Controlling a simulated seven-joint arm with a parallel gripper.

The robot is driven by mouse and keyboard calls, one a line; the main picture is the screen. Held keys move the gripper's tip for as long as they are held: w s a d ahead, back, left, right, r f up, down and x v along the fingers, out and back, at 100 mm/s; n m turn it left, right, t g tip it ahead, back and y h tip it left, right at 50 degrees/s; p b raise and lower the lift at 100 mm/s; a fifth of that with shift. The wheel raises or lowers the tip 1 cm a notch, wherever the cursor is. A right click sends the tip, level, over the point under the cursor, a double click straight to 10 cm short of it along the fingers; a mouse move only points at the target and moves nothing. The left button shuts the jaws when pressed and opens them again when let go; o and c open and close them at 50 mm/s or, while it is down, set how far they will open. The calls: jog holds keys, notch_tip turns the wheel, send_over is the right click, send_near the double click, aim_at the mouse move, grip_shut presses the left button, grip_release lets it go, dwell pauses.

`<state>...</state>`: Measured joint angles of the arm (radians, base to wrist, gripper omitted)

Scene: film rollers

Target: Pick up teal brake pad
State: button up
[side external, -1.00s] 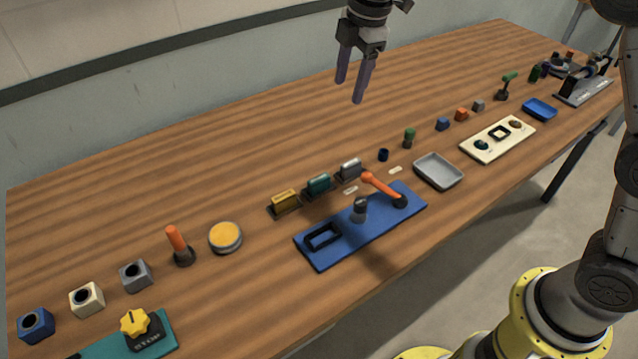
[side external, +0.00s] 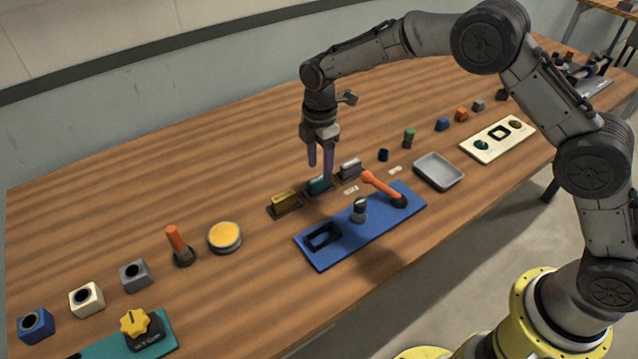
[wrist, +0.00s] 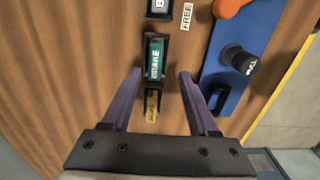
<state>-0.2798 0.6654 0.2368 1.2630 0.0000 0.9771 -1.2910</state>
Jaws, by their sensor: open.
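The teal brake pad (side external: 318,186) stands in a dark holder in the middle of a row of three, between a yellow pad (side external: 285,202) and a grey-white pad (side external: 350,168). In the wrist view the teal pad (wrist: 155,62) shows lettering on its top, partly readable as "BRAKE". My gripper (side external: 320,174) is open and empty, above the teal pad, with one finger partly in front of it in the side view. In the wrist view my gripper's fingertips (wrist: 160,73) lie on either side of the row, the teal pad between and just beyond them.
A blue plate (side external: 345,238) with an orange lever (side external: 382,188), a grey knob (side external: 360,210) and a dark rectangular frame lies close in front of the row. A grey tray (side external: 438,171) stands to the right, a yellow-topped round tin (side external: 225,237) to the left. The table behind is clear.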

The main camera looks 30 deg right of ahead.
aim_at(319, 178)
jog(key=shift+w+d+f, duration=0.1)
jog(key=shift+w+f, duration=0.1)
jog(key=shift+f, duration=1.2)
jog(key=shift+w+f, duration=0.15)
jog(key=shift+f, duration=1.2)
grip_shut()
